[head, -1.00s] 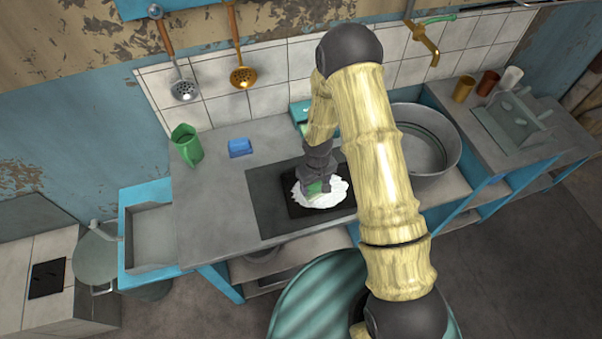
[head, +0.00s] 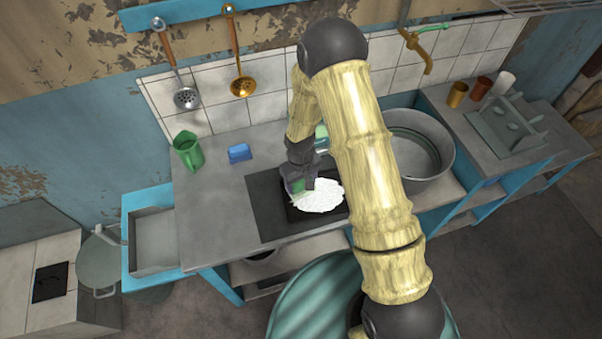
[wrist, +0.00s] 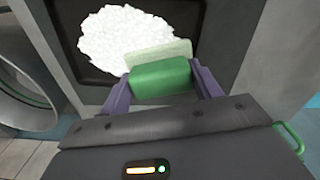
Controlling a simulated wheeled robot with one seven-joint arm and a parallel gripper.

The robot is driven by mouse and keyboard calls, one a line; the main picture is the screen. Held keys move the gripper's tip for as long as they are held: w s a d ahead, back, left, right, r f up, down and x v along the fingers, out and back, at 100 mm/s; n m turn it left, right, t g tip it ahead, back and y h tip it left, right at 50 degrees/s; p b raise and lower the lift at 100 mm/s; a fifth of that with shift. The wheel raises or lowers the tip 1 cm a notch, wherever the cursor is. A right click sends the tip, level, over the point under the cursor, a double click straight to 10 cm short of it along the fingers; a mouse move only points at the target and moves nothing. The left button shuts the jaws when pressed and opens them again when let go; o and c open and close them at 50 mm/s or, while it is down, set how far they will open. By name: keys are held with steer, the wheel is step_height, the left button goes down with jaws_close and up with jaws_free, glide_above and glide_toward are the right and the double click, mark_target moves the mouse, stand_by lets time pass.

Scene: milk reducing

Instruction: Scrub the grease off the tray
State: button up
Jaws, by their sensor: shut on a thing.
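The dark tray (head: 268,208) lies on the counter, with a white foamy patch (head: 322,197) over its middle and right part. In the wrist view the patch (wrist: 135,40) looks thick and bubbly on the dark tray (wrist: 186,12). My gripper (head: 299,186) is over the left part of the tray, at the patch's left edge. In the wrist view its two purple fingers are shut on a green sponge (wrist: 160,78) with a paler far side. The sponge overlaps the patch's edge; whether it touches the tray is unclear. My arm hides part of the counter behind.
A large metal basin (head: 425,150) stands to the right. Ladles (head: 242,85) hang on the wall behind. The counter's front left is clear.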

steer(key=shift+r+p, duration=0.65)
steer(key=shift+r, duration=0.6)
steer(key=shift+f+b, duration=0.3)
steer(key=shift+b, duration=0.65)
steer(key=shift+b, duration=0.4)
steer(key=shift+s+r, duration=0.1)
steer(key=shift+r, duration=0.05)
